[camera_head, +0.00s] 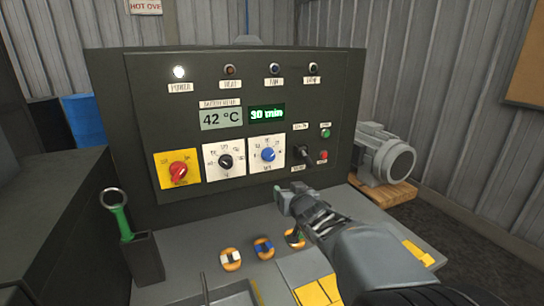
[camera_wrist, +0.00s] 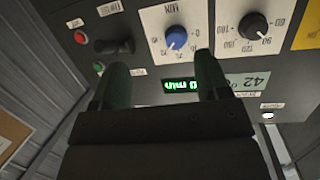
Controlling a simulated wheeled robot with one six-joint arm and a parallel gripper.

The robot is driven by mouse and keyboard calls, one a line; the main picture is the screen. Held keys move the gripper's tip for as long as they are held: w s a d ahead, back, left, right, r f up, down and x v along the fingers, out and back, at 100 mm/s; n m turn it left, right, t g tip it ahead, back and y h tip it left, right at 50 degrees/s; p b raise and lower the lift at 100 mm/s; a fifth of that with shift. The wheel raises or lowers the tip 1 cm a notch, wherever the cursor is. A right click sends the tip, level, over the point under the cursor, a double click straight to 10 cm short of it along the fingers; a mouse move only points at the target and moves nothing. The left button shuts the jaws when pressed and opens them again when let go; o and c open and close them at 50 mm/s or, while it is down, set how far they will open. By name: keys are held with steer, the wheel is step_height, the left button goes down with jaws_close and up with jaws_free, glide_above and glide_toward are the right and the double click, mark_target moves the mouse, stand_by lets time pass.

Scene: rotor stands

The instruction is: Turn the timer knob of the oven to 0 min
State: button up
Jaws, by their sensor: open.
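The oven control panel (camera_head: 130,100) is dark and upright. The timer knob (camera_head: 268,155) is blue on a white dial plate, right of a black knob on a similar plate. The green timer display (camera_head: 267,114) above it reads 30 min. In the wrist view, which is turned over, the timer knob (camera_wrist: 176,37) lies beyond the fingertips, and part of the display (camera_wrist: 180,86) shows between the fingers. My gripper (camera_head: 288,196) is open and empty, below and right of the knob, apart from it. Its two fingers (camera_wrist: 161,72) show in the wrist view.
A black switch handle (camera_head: 302,156) and green and red buttons (camera_head: 325,132) sit close right of the timer knob. The black temperature knob (camera_head: 225,161) is left of it. Small coloured parts (camera_head: 231,259) lie on the bench below. A grey motor (camera_head: 385,155) stands at right.

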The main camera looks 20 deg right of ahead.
mark_target(271, 158)
steer(key=w+r+t+p, duration=0.1)
steer(key=w, duration=0.4)
steer(key=w+r+y+p, duration=0.1)
steer(key=w, duration=0.4)
steer(key=w+d+r+n+t+y+p, duration=0.1)
steer(key=w, duration=0.4)
steer(key=shift+w+t, duration=0.25)
steer(key=shift+t, duration=0.05)
steer(key=shift+c, duration=0.5)
steer(key=c, duration=0.8)
